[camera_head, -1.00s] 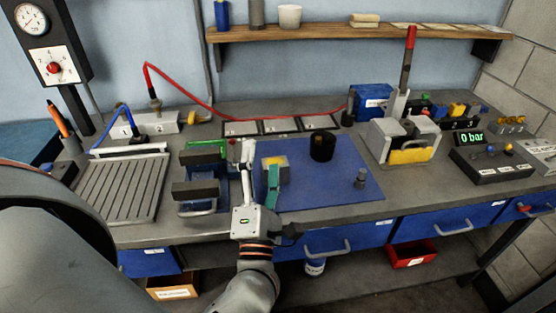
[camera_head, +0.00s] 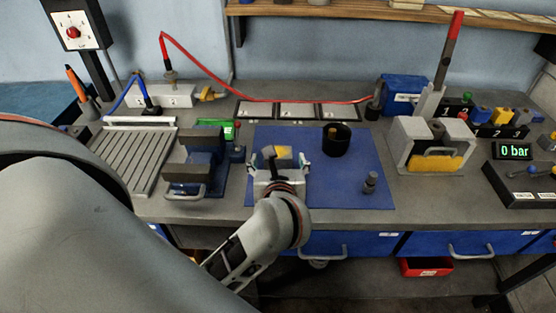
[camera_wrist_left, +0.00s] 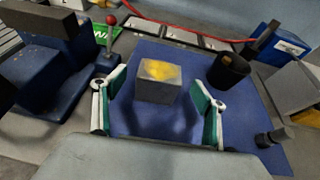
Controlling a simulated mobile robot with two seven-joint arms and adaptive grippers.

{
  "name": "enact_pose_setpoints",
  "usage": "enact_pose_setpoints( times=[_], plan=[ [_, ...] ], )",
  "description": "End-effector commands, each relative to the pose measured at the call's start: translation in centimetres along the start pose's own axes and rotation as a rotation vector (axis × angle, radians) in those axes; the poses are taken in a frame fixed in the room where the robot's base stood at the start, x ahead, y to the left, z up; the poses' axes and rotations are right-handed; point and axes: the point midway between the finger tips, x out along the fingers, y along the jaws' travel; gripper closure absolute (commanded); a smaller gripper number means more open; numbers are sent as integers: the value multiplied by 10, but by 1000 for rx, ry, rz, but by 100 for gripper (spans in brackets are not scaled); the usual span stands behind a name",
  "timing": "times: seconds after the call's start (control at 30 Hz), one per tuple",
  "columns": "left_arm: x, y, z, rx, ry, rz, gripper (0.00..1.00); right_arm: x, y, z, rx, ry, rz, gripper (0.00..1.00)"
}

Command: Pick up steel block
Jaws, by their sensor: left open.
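The steel block (camera_wrist_left: 158,84) is a grey cube with a yellow patch on its top. It sits on the blue mat (camera_wrist_left: 135,58). In the head view the block (camera_head: 284,154) shows just beyond my left gripper (camera_head: 277,160), partly covered by it. In the left wrist view my left gripper (camera_wrist_left: 160,105) is open, with one green-padded finger to each side of the block and the block a little ahead of the fingers. The fingers do not visibly touch it. My right gripper is not in view.
A black cup (camera_head: 336,141) and a small grey knobbed cylinder (camera_head: 370,183) stand on the mat to the right. A blue vise (camera_head: 199,160) stands close on the left. A grey holder with a yellow front (camera_head: 432,160) stands further right.

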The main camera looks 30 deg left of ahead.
Motion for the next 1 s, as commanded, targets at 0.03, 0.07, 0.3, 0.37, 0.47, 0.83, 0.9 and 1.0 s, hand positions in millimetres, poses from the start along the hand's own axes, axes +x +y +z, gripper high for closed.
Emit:
enact_pose_setpoints(
  times=[0.03,0.07,0.3,0.37,0.47,0.83,0.9,1.0],
  plan=[
    [6,1,1,3,-3,2,28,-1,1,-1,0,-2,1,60],
    [11,1,1,5,-2,3,28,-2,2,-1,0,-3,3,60],
    [41,1,0,3,-2,2,28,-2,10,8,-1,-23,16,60],
    [44,1,0,1,-1,1,28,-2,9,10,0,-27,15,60],
    [46,1,-1,1,0,1,28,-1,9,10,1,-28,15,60],
    [45,1,-1,1,0,1,87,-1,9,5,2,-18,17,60],
    [45,1,1,1,-5,1,87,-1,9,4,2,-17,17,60],
    [45,1,1,1,-5,1,87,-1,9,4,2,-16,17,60]
  ],
)
